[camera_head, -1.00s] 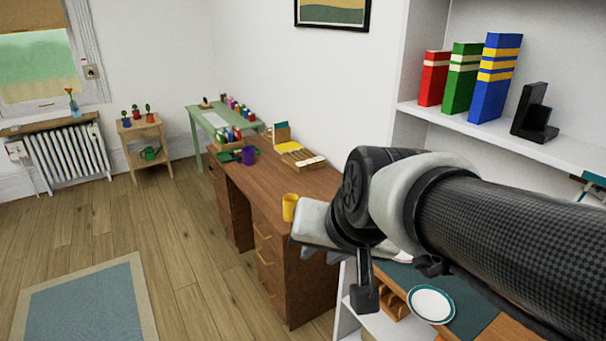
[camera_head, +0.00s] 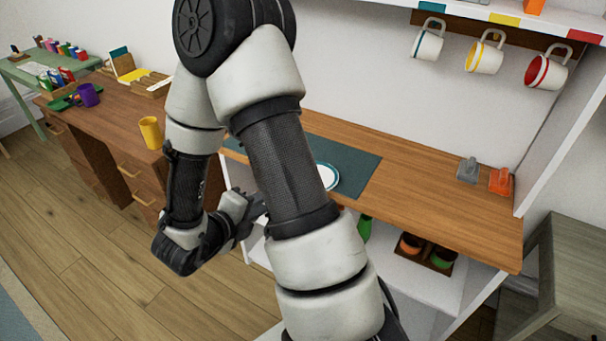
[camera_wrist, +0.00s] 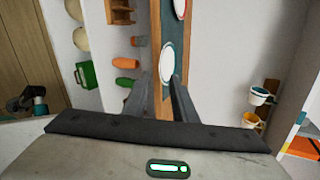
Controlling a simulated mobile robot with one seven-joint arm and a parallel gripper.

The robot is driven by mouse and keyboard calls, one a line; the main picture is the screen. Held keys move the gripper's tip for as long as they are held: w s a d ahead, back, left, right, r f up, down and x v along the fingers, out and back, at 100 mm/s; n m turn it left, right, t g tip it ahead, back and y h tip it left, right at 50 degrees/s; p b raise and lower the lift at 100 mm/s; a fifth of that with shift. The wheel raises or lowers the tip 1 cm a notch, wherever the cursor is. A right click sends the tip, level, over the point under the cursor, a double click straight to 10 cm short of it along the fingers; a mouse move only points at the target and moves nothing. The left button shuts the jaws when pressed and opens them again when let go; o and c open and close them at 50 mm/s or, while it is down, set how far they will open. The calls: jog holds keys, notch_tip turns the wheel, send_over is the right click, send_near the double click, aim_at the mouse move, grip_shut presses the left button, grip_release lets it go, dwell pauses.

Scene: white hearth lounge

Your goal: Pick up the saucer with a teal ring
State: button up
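The white saucer with a teal ring (camera_head: 328,177) lies flat on a dark teal mat (camera_head: 359,171) on the wooden counter, partly hidden behind my arm in the head view. In the wrist view, one white saucer (camera_wrist: 167,62) shows just beyond the fingertips, and another (camera_wrist: 180,8) is cut off at the top edge.
Hanging above the counter are a teal mug (camera_head: 427,43), a yellow mug (camera_head: 485,56) and a red mug (camera_head: 546,71). A grey object (camera_head: 467,170) and an orange object (camera_head: 500,181) stand at the counter's right. A yellow cup (camera_head: 151,132) stands on the brown desk (camera_head: 112,122).

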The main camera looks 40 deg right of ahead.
jog(key=b+x, duration=0.1)
jog(key=x, duration=1.6)
jog(key=shift+d, duration=0.35)
jog(key=shift+s+r, duration=0.1)
grip_shut()
